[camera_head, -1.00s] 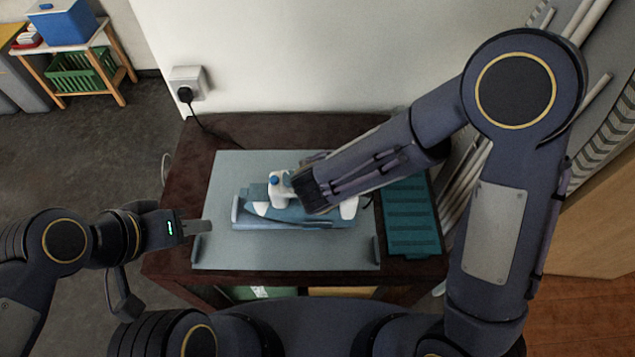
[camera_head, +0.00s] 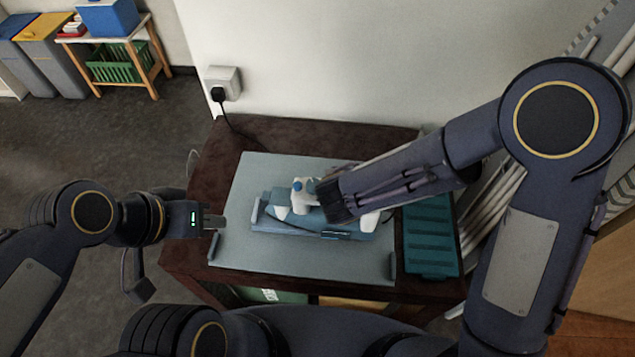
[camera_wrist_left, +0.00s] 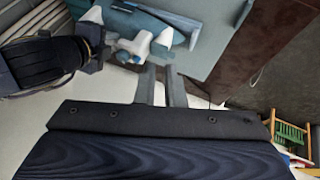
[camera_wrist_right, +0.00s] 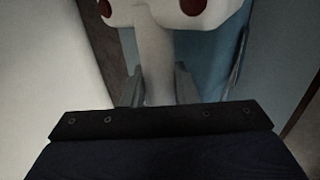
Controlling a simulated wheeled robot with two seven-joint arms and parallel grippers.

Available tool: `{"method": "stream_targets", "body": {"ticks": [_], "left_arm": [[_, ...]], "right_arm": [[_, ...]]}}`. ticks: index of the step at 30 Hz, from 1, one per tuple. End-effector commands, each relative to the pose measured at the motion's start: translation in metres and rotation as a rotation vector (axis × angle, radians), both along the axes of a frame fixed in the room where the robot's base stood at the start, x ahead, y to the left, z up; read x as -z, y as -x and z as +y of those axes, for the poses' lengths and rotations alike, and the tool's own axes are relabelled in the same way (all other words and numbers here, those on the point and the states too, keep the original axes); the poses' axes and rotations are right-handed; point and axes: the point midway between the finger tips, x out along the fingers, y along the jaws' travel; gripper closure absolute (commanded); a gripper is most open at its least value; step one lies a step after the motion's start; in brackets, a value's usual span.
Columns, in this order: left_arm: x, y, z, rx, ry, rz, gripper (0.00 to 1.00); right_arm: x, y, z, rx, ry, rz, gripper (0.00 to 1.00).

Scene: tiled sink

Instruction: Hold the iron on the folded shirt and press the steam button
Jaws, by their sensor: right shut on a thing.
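The white iron (camera_head: 303,192) with a blue button on top (camera_head: 297,185) rests on the folded blue shirt (camera_head: 285,228) on a grey-blue ironing mat (camera_head: 300,262). My right gripper is shut on the iron's white handle (camera_wrist_right: 157,70); my forearm covers its fingers in the head view. My left gripper (camera_head: 222,221) is empty, to the left of the iron near the mat's left edge.
A teal ribbed tray (camera_head: 430,238) lies to the right of the mat on the dark brown cabinet (camera_head: 210,190). A wall socket (camera_head: 222,83) with a plugged cable is behind. White poles lean at the right. Bins and a small wooden stand are far back left.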

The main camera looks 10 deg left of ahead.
Motion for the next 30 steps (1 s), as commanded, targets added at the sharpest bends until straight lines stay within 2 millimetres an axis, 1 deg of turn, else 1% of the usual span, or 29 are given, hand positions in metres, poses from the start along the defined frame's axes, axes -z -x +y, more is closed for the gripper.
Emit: {"method": "stream_targets", "body": {"ticks": [1, 2, 5, 10, 15, 18, 21, 24, 27, 30], "left_arm": [[-0.003, -0.006, 0.0, 0.054, -0.013, 0.005, 0.98], [-0.006, -0.01, 0.0, 0.098, -0.024, 0.004, 1.0], [-0.014, -0.028, -0.002, 0.283, -0.057, -0.007, 1.0], [-0.025, -0.068, -0.006, 0.659, -0.086, -0.073, 1.0], [-0.026, -0.111, -0.013, 1.015, -0.073, -0.207, 1.0], [-0.022, -0.134, -0.016, 1.186, -0.058, -0.303, 1.0], [-0.018, -0.151, -0.019, 1.311, -0.043, -0.395, 1.0], [-0.015, -0.162, -0.02, 1.394, -0.032, -0.465, 1.0], [-0.013, -0.169, -0.022, 1.44, -0.029, -0.509, 1.0], [-0.013, -0.171, -0.022, 1.457, -0.03, -0.526, 1.0]], "right_arm": [[0.001, 0.001, 0.0, 0.0, 0.001, 0.003, 1.0], [0.001, 0.001, 0.0, 0.0, 0.001, 0.003, 1.0], [0.001, 0.001, 0.0, 0.0, 0.001, 0.003, 1.0], [0.001, 0.001, 0.0, 0.0, 0.001, 0.003, 1.0], [0.001, 0.001, 0.0, 0.0, 0.001, 0.003, 1.0], [0.001, 0.001, 0.0, 0.0, 0.001, 0.003, 1.0], [0.001, 0.001, 0.0, 0.0, 0.001, 0.002, 1.0], [0.001, 0.001, 0.0, -0.001, 0.001, 0.002, 1.0], [0.001, 0.001, 0.0, -0.001, 0.001, 0.003, 1.0], [0.001, 0.001, 0.0, -0.001, 0.001, 0.003, 1.0]]}}
